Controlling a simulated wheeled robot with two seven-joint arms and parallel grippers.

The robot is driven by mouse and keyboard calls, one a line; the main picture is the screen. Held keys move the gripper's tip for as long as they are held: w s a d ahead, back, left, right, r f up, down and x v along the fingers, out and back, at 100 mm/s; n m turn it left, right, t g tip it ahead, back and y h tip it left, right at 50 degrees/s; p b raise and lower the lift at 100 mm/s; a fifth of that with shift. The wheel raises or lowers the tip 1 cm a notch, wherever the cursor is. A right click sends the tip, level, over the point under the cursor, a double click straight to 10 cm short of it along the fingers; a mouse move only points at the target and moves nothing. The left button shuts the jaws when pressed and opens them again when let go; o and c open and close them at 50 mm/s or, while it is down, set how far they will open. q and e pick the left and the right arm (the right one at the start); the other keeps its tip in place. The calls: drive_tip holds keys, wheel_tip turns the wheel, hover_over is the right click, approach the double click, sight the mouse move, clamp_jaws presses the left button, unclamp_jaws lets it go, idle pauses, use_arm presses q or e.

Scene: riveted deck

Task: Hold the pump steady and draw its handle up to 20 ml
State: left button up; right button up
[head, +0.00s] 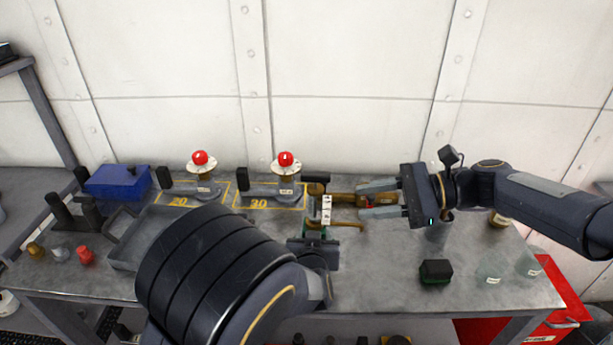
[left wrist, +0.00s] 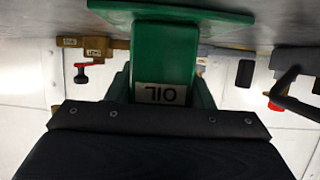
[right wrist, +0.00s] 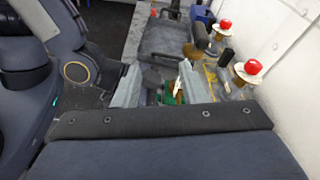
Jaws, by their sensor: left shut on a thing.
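The pump has a green body marked OIL (left wrist: 165,60), seen upside down in the left wrist view. In the head view its white scale strip (head: 326,209) and black handle (head: 316,179) show above the bench; the scale's marks are too small to read. My left gripper (head: 314,245) is shut on the green body, low on the pump. My right gripper (head: 379,199) is open just right of the pump, fingers pointing left at it, apart from the handle.
A brass pipe with a red-levered valve (left wrist: 82,72) runs behind and right of the pump. A blue box (head: 118,182), a black-green block (head: 435,270) and glass vessels (head: 489,272) stand on the bench.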

sight(306, 173)
drive_tip(key=w+m+y, duration=0.3)
drive_tip(key=w, duration=0.3)
drive_tip(key=a, duration=1.2)
drive_tip(key=shift+w+a+r, duration=0.1)
drive_tip(key=shift+a, duration=0.05)
clamp_jaws()
